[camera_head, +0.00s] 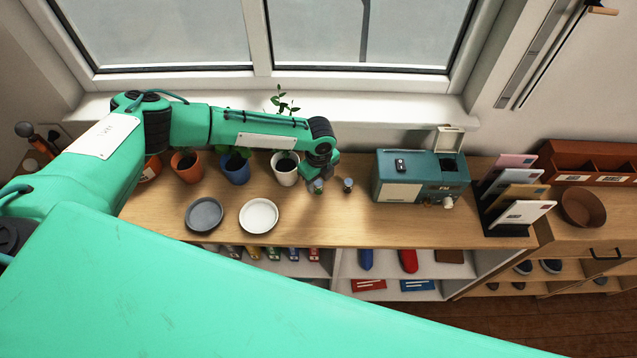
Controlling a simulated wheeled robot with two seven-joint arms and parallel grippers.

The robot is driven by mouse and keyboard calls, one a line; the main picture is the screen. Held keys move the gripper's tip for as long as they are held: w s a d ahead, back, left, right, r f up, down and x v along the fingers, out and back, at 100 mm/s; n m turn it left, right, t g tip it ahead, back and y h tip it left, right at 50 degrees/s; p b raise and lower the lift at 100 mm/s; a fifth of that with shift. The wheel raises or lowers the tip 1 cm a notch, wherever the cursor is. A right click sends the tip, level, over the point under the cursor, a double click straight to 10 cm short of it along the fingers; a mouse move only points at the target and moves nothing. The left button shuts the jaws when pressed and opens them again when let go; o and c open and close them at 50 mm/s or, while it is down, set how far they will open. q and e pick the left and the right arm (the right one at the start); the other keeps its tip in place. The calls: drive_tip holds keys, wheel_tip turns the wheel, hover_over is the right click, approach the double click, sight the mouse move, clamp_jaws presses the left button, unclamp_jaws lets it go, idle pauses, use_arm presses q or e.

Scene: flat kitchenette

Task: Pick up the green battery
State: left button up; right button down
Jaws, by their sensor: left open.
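A small upright cylinder (318,187), greenish with a grey top, stands on the wooden counter right by my left gripper; it looks like the green battery, but it is too small to be certain. A second small cylinder (348,185), grey and darker, stands just to its right, apart from the gripper. My left gripper (320,178) is open and points down over the counter, its fingers close above or beside the greenish cylinder. I cannot tell whether they touch it. The wrist partly hides the fingers. My right gripper is out of view.
A teal radio (421,180) with a raised lid stands right of the cylinders. A white pot (286,170) stands close left of the gripper. A grey plate (204,214) and a white plate (258,215) lie in front. The counter (345,225) before the cylinders is clear.

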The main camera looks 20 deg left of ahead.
use_arm(q)
drive_tip(key=shift+f, duration=0.25)
clamp_jaws()
drive_tip(key=shift+r, duration=0.15)
